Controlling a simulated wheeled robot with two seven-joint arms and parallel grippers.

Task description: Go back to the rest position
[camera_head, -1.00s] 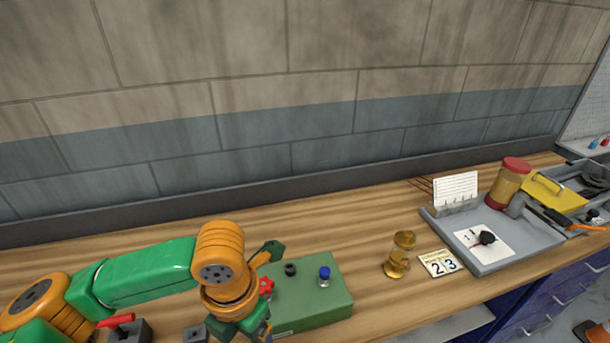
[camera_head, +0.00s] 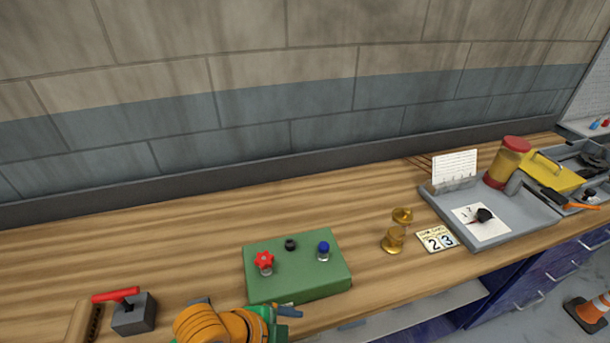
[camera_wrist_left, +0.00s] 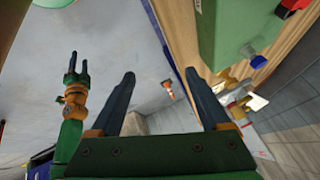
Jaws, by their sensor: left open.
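My left gripper (camera_head: 290,310) is at the bottom edge of the head view, just in front of the green box (camera_head: 297,283). Most of its arm is out of frame. In the left wrist view its two dark fingers (camera_wrist_left: 158,85) are spread with nothing between them. The box carries a red star-shaped knob (camera_head: 264,262), a black knob (camera_head: 290,244) and a blue knob (camera_head: 323,250). The fingers look apart from the box. My right gripper (camera_wrist_left: 77,68) shows small in the left wrist view, over the floor, its two prongs apart and empty.
A grey block with a red lever (camera_head: 134,315) stands left of the box. To the right are a brass piece (camera_head: 393,241), a number card (camera_head: 437,241) and a grey tray (camera_head: 530,222). The wooden bench (camera_head: 150,255) is bare behind the box. An orange cone (camera_head: 592,312) stands on the floor.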

